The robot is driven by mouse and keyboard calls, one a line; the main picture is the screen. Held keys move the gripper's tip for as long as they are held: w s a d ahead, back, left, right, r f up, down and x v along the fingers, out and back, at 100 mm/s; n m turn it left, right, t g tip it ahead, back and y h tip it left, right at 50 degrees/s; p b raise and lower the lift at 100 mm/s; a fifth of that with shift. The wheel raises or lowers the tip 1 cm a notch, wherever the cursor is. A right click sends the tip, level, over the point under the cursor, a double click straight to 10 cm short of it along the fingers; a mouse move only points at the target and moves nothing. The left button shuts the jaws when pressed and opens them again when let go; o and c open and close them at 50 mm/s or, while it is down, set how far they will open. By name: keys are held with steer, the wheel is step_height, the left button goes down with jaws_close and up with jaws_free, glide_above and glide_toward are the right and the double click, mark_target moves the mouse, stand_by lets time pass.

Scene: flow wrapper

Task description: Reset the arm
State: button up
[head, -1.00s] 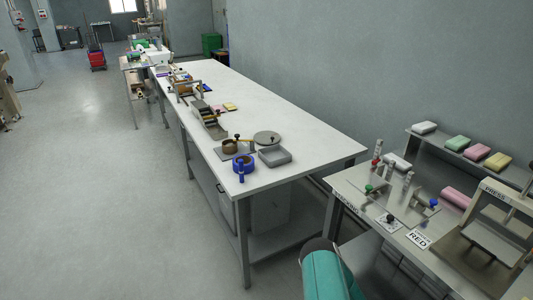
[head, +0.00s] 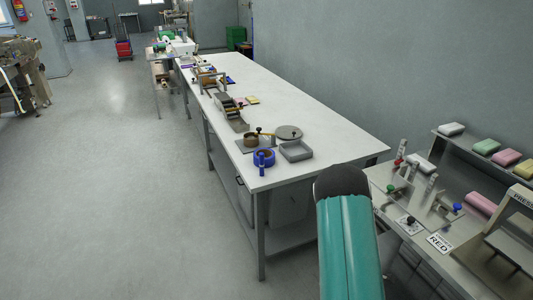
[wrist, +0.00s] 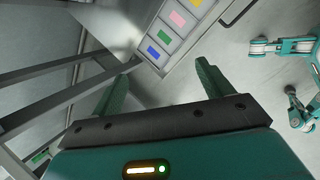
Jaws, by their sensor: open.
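My gripper (wrist: 160,85) shows in the wrist view with its two green fingers spread apart. It is open and nothing is between the fingers. Beyond it are the grey floor and part of a metal frame. In the head view my teal arm link rises at the bottom centre, in front of the gap between the long table and the right-hand bench. The gripper itself is not visible in the head view.
A long white table (head: 320,120) carries a blue tape roll (head: 264,158) and a grey tray (head: 296,151). The wrist view shows a panel with coloured patches (wrist: 178,19). Open floor (head: 110,190) lies at left.

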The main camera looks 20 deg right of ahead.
steer(key=w+a+r+m+t+y, duration=0.1)
steer(key=a+r+m, duration=0.1)
steer(key=a+r, duration=0.6)
steer(key=w+a+r+m, duration=0.1)
steer(key=a+r+m, duration=0.25)
steer(key=r, duration=0.75)
steer(key=w+a+r+m+t+y, duration=0.1)
steer(key=w+a+r+m, duration=0.1)
steer(key=a+r, duration=0.6)
steer(key=s+a+r+m+y, duration=0.1)
steer(key=s+a+r+m, duration=0.1)
steer(key=s+a+r, duration=0.5)
steer(key=s+a+r+m+t+y, duration=0.1)
steer(key=s+a+r+m, duration=0.1)
steer(key=s+a+r, duration=0.5)
steer(key=s+r, duration=0.4)
steer(key=shift+a+r+t+y, duration=0.15)
steer(key=shift+r+t+y, duration=0.1)
steer(key=shift+t+y, duration=0.05)
steer(key=c, duration=0.9)
steer(key=shift+c, duration=0.2)
steer(key=shift+d, duration=0.25)
